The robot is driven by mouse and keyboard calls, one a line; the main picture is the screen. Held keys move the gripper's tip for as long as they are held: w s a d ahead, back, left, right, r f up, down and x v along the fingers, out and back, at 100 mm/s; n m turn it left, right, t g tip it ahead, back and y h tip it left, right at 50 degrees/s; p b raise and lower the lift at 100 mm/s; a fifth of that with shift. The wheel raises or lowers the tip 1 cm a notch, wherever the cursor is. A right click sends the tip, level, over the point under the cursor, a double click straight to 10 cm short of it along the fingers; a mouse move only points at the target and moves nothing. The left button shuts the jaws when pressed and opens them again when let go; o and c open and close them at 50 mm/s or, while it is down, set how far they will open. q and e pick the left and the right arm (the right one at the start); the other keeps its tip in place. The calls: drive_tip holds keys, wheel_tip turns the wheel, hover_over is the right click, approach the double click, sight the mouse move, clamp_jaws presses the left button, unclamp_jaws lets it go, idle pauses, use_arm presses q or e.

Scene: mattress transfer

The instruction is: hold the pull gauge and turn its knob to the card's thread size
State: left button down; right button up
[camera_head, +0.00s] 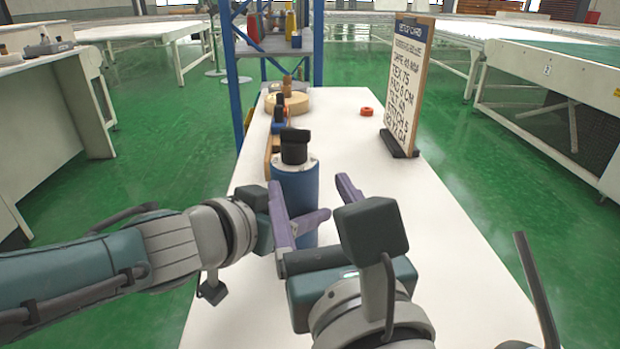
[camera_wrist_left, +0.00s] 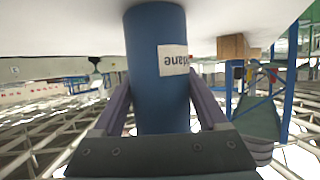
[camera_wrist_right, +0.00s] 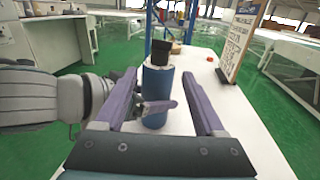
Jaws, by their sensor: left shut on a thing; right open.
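The pull gauge is a blue cylinder (camera_head: 295,187) with a pale collar and a black knob (camera_head: 294,146) on top. It is upright over the white table; I cannot tell whether its base touches the surface. My left gripper (camera_head: 297,224) is shut around its body, one finger on each side in the left wrist view (camera_wrist_left: 160,100), where a printed label (camera_wrist_left: 173,60) appears upside down. My right gripper (camera_head: 311,183) is open, its fingers spread toward the gauge; in the right wrist view the knob (camera_wrist_right: 154,54) lies between and beyond them. The setup card (camera_head: 408,85) appears to read "TEX 75".
The white table (camera_head: 400,250) has free room right of the gauge. An orange-red ring (camera_head: 366,112) lies near the card's dark base (camera_head: 399,145). Behind the gauge are a round wooden piece (camera_head: 287,102) and small items. A blue shelf rack (camera_head: 318,45) stands beyond.

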drive_tip(key=shift+s+d, duration=0.15)
drive_tip(key=shift+s, duration=0.65)
